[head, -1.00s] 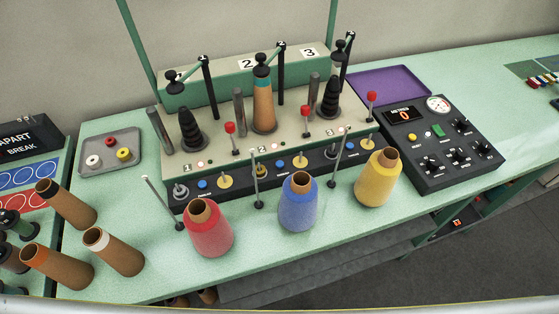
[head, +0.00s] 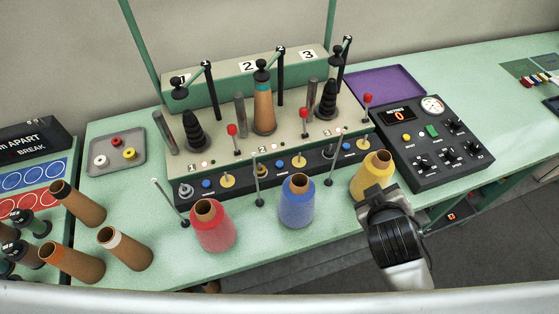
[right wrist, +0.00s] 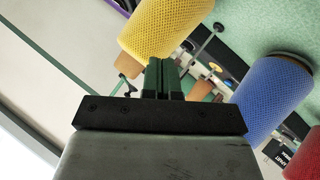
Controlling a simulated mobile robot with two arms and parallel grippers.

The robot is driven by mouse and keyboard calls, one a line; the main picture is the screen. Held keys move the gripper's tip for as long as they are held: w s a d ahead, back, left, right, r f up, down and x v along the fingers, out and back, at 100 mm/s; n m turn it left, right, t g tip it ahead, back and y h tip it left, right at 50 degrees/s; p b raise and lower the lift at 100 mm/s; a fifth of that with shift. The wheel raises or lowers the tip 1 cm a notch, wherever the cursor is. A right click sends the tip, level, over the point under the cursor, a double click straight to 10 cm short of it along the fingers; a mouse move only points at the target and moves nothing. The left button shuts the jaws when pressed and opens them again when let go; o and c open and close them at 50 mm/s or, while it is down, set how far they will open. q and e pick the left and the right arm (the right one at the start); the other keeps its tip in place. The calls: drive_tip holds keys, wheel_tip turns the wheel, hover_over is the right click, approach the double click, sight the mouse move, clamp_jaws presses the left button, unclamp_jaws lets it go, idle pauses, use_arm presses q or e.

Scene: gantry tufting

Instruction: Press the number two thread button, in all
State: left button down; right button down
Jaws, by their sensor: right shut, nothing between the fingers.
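The winding machine has three stations, and station two is the middle one, under the "2" sign (head: 247,66). A small blue button (head: 280,164), with lettering too small to read, sits on its dark front panel beside a yellow knob (head: 299,161). The blue yarn cone (head: 297,203) stands in front of this panel. My right gripper (head: 378,190) is in front of the yellow cone (head: 370,178), right of the middle station and apart from the button. In the right wrist view its fingers (right wrist: 163,78) are shut and empty. My left gripper is not in view.
A red cone (head: 212,228) and upright thin guide rods stand along the machine's front. A black control box (head: 435,150) with dials is at right. Brown tubes (head: 125,250) stand at front left, and a grey tray (head: 117,150) lies behind them.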

drive_tip(key=w+a+r+n+t+y, duration=0.1)
drive_tip(key=w+a+r+n+t, duration=0.2)
drive_tip(key=w+r+n+t, duration=0.35)
drive_tip(key=w+a+r+n+y, duration=0.3)
drive_tip(key=a+r+n+y, duration=0.7)
drive_tip(key=a+n+y, duration=0.75)
drive_tip(key=a+f+n+g, duration=0.4)
drive_tip(key=n+g, duration=0.6)
drive_tip(key=n, duration=0.8)
drive_tip(key=w+d+f+n+g+h, duration=0.1)
drive_tip(key=w+d+f+n+h, duration=0.1)
drive_tip(key=f+n+h, duration=0.2)
drive_tip(key=w+d+f+n+g+h, duration=0.1)
drive_tip(key=w+f+n+g+h, duration=0.1)
drive_tip(key=f+n+h, duration=0.2)
drive_tip(key=shift+w+d+f+n, duration=0.35)
drive_tip(key=shift+w+f+n, duration=0.05)
drive_tip(key=shift+f, duration=0.5)
drive_tip(key=shift+f, duration=0.1)
